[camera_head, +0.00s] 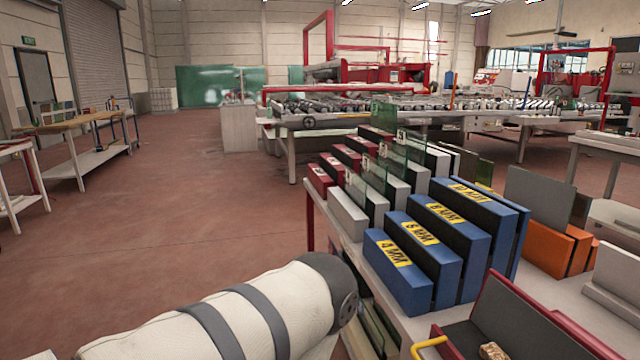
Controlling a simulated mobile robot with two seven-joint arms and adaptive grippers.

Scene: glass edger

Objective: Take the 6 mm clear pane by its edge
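A slotted rack on the table holds several greenish clear panes upright, among them a front pane (373,182) and a taller one behind (384,115). I cannot tell which is the 6 mm clear pane. Blue blocks with yellow labels stand at the rack's near side: "4 MM" (393,270), what seems to be "6 MM" (421,245), then "8 MM" (446,224) and "10 MM" (474,205). A padded cream arm link of mine crosses the lower left, short of the rack. Neither gripper is in view.
The white table edge (343,240) runs along the rack's left. A dark tray with a red rim (520,325) is at the lower right, orange blocks (548,247) hold a grey sheet (538,196). A roller conveyor (390,108) stands behind. The floor (190,210) at left is clear.

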